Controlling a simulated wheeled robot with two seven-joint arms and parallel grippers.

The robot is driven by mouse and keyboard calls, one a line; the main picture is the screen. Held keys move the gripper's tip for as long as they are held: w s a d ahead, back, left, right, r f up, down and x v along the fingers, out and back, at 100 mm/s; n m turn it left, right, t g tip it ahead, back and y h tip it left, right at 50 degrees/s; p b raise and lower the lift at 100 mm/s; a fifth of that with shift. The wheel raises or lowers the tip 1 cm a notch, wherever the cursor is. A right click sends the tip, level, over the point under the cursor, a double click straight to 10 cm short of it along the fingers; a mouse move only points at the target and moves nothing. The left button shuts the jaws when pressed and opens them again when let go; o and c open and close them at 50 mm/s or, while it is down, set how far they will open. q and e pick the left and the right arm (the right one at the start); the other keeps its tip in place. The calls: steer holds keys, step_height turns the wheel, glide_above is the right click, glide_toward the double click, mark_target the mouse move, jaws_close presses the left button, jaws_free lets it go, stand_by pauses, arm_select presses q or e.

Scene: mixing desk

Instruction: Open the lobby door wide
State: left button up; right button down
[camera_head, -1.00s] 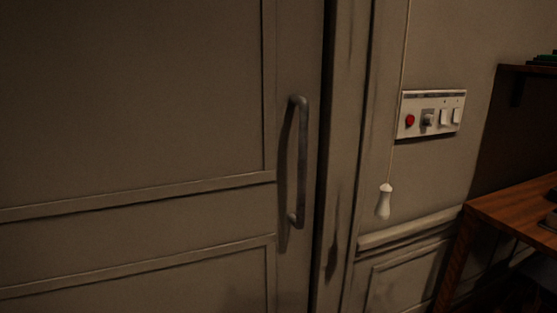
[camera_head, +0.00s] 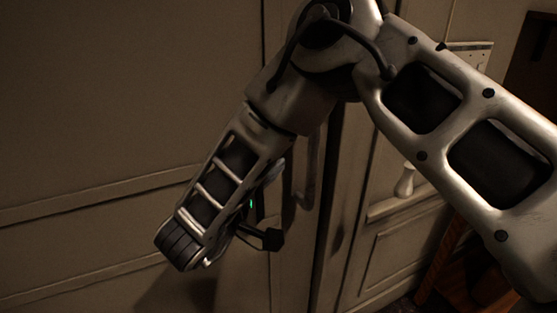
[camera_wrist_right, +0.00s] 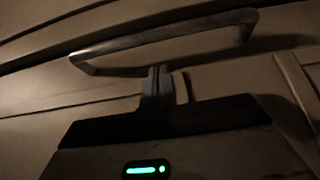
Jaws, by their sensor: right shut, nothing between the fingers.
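The lobby door (camera_head: 110,120) is a pale panelled door filling the left of the head view; it looks closed against its frame. Its grey bar handle (camera_head: 313,170) is partly hidden behind my right arm, with the lower part showing. The whole handle (camera_wrist_right: 165,38) shows in the wrist view. My right gripper (camera_head: 270,238) is shut and empty, to the left of and below the handle in the head view. In the wrist view its fingertips (camera_wrist_right: 158,72) point at the handle, close to the bar; I cannot tell whether they touch. My left gripper is out of view.
A white switch panel (camera_head: 475,52) on the wall is mostly hidden by my right arm. A wooden desk (camera_head: 440,262) stands at the right.

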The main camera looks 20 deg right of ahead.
mark_target(298, 151)
steer(key=p+x, duration=0.1)
steer(key=x, duration=0.7)
steer(key=shift+w+d, duration=0.1)
steer(key=shift+d, duration=0.25)
steer(key=shift+f, duration=0.1)
